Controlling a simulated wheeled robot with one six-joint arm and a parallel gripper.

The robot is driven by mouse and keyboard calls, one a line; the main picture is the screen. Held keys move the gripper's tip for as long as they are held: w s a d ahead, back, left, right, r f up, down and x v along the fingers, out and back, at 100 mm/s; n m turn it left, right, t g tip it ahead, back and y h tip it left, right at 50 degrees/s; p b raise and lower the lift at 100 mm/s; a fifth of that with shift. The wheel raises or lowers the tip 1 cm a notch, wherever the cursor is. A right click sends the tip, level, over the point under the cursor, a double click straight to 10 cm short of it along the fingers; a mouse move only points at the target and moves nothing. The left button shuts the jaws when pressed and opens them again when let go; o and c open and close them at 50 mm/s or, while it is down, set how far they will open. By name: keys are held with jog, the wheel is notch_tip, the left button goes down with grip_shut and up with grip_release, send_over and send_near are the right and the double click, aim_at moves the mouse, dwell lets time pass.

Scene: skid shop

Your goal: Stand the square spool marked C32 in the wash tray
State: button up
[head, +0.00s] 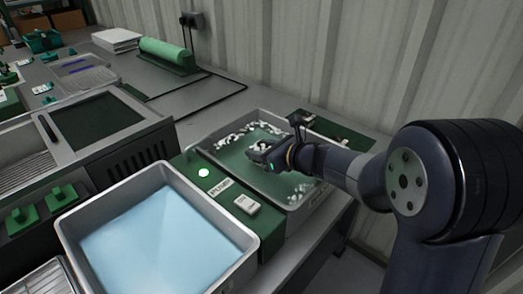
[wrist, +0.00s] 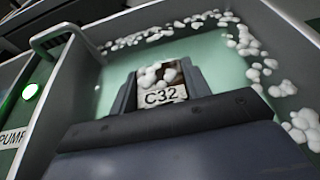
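The square spool marked C32 (wrist: 162,96) sits between the two fingers of my gripper (wrist: 160,88) in the wrist view. Its black-on-white label faces the camera, and white foam covers part of its top. The fingers lie close against both its sides. In the head view my gripper (head: 262,150) is over the foamy tray (head: 209,147), which holds green liquid and looks like the wash tray. The spool is inside this tray's outline. Its underside is hidden, so I cannot tell whether it touches the tray floor.
A grey tray of clear blue liquid (head: 249,240) stands in front. Between the trays is a green box with a lit green button (head: 204,172) and a pump label (wrist: 12,138). White foam clumps (wrist: 243,38) line the foamy tray's edges. A corrugated wall (head: 300,50) stands behind.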

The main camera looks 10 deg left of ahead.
jog(key=o, duration=0.5)
jog(key=shift+s+f, duration=0.15)
jog(key=shift+f, duration=0.6)
jog(key=shift+c, duration=0.2)
jog(key=shift+r+p, duration=0.5)
jog(key=shift+r, duration=0.05)
jog(key=p+v, duration=0.1)
jog(key=v, duration=0.6)
jog(key=shift+d+r+p, duration=0.2)
jog(key=shift+r+p, duration=0.1)
jog(key=shift+r, duration=0.25)
